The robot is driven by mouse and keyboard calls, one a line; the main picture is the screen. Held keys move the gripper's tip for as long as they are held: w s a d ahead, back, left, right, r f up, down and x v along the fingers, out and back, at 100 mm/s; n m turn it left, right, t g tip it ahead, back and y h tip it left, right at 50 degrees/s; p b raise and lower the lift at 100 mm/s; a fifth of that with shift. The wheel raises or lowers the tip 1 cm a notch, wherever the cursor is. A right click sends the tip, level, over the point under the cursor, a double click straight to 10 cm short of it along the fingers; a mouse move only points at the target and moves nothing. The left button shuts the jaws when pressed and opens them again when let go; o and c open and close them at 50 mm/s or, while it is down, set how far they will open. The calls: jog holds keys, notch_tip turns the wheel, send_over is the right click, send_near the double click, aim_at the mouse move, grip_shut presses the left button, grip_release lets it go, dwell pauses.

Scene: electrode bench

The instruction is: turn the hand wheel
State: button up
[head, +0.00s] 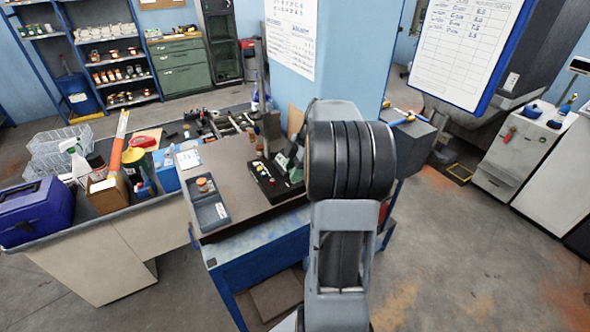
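I cannot make out a hand wheel in the head view. My arm covers the right part of the blue-framed bench (228,274), and what lies behind it is hidden. My gripper does not show; only grey and black links of my arm are visible. On the bench's brown top, a dark control box (262,178) with small coloured knobs sits just left of my arm. A dark green and grey device (291,160) stands beside it, partly covered by my arm.
A grey divided tray (208,213) sits at the bench's left front. A cluttered counter with a blue toolbox (36,211) stands to the left. A clipboard (468,48) and blue pillar (345,60) rise behind. The floor (470,265) at right is clear.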

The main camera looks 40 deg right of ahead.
jog(key=c, duration=0.5)
jog(key=shift+o, duration=0.2)
jog(key=shift+m+b, duration=0.4)
jog(key=shift+b, duration=0.15)
